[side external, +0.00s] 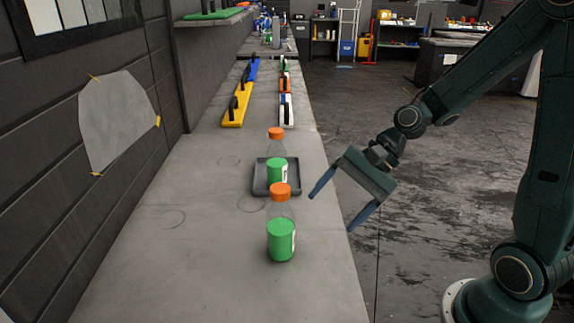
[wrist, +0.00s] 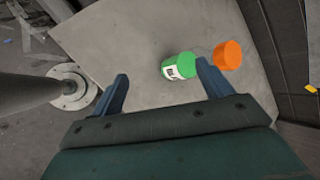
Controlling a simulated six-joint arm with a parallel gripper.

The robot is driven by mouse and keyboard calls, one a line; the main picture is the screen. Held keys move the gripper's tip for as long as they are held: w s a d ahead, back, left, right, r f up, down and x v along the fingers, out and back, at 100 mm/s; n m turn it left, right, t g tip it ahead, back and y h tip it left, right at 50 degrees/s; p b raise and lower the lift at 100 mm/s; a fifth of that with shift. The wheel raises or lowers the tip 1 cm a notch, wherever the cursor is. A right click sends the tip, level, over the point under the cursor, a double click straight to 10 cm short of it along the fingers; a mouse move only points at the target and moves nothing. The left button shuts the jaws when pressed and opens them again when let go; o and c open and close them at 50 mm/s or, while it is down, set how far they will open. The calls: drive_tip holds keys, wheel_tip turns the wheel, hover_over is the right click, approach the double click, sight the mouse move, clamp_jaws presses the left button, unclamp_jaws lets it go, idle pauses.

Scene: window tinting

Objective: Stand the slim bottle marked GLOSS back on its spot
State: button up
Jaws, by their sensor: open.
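Two bottles, each with an orange cap, a clear upper part and a green lower part with a white label, stand upright in the side view. The near bottle (side external: 281,240) is on the bare bench. The far bottle (side external: 277,172) stands at a dark tray (side external: 260,190). The lettering on both is too small to read, so I cannot tell which is GLOSS. The wrist view shows one bottle (wrist: 180,67), seemingly the near one, partly behind a finger. My gripper (side external: 332,211) is open and empty, right of the bottles near the bench's right edge; its fingers also show in the wrist view (wrist: 162,75).
Faint rings mark the bench (side external: 168,217), (side external: 228,161), (side external: 250,204). Yellow and blue tools (side external: 236,108) and a row of smaller tools (side external: 286,108) lie farther back. A wall with a taped grey sheet (side external: 118,120) bounds the left. The bench's front left is clear.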

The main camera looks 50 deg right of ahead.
drive_tip(key=s+d+r+n+t+h, duration=0.1)
drive_tip(key=s+d+r+n+h, duration=0.1)
drive_tip(key=s+r+n, duration=0.3)
drive_tip(key=s+d+r+n+t+h, duration=0.1)
drive_tip(key=s+d+r+n+h, duration=0.1)
drive_tip(key=s+r+n+h, duration=0.3)
drive_tip(key=shift+s+d+r+n+h, duration=0.35)
drive_tip(key=shift+s+r+n, duration=0.2)
drive_tip(key=shift+s+n, duration=1.2)
drive_tip(key=shift+s+m, duration=0.15)
drive_tip(key=shift+m, duration=0.1)
